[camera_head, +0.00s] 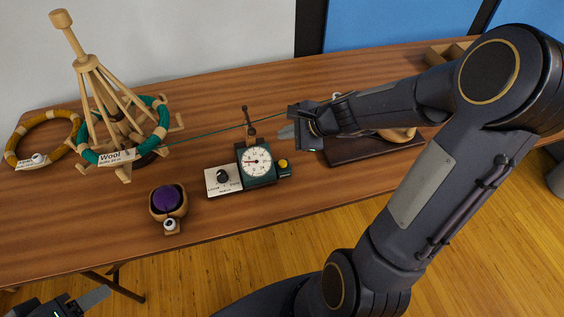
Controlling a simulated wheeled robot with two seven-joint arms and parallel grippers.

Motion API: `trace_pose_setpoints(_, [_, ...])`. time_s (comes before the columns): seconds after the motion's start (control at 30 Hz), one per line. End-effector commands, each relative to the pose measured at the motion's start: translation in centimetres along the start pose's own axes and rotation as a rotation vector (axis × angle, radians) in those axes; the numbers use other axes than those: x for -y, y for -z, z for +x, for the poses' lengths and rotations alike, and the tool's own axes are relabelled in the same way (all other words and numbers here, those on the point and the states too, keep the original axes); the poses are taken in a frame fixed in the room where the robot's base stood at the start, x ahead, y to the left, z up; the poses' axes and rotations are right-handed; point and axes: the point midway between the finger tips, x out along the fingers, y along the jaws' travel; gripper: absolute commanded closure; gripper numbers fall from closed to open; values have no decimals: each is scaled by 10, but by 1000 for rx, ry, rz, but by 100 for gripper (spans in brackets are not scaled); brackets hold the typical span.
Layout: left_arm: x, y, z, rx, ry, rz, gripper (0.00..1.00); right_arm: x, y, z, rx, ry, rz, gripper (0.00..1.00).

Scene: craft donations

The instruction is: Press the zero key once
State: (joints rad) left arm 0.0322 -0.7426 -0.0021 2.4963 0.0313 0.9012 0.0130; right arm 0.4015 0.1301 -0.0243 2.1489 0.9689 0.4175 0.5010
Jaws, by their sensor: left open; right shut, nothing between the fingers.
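A dark green counter (256,163) with a round white dial stands mid-table. My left gripper (98,297) is open at the lower left corner, off the table's front edge and only partly in view.
A white box with a black knob (222,177) adjoins the counter. A wooden swift (100,85) holds a teal wool skein (90,157); its yarn runs right past the counter's guide post. A purple ball (167,198) sits in a holder in front. My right arm hides part of a dark board (350,152).

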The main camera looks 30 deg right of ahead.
Motion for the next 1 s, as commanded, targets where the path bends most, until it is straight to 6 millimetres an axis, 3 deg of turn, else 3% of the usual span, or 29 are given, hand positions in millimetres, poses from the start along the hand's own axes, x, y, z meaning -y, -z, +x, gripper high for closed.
trace_pose_setpoints(0.27, [5, -5, 10, 0, 0, 0, 43, -7, 6, 9, 1, -1, -2, 100])
trace_pose_setpoints(0.8, [30, -33, 65, 0, 0, 0, 43, -43, 42, 58, 1, -1, -4, 100])
trace_pose_setpoints(1.0, [32, -35, 70, 0, 0, 0, 43, -45, 45, 62, 1, 0, -4, 100])
